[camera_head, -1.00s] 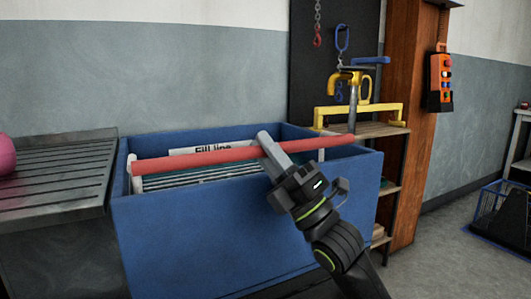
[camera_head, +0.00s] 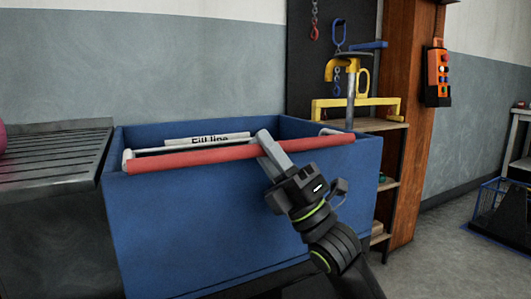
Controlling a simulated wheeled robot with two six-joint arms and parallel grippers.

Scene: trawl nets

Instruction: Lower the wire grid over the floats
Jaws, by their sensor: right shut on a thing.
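The wire grid shows as a red front bar (camera_head: 200,158) with white frame ends, lying level along the front rim of the blue tub (camera_head: 220,225). My right gripper (camera_head: 270,148) is shut on the red bar, right of its middle. The grid's wires are mostly hidden behind the bar and the tub's front wall. The floats inside the tub are hidden. A white "Fill line" label (camera_head: 207,140) shows just above the bar, inside the tub. My left gripper is not in view.
A slatted metal bench (camera_head: 55,155) adjoins the tub on the left, with a pink round thing (camera_head: 2,138) cut by the picture edge. A wooden shelf with a yellow frame (camera_head: 357,107) stands behind right. An orange control pendant (camera_head: 437,72) hangs on the post.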

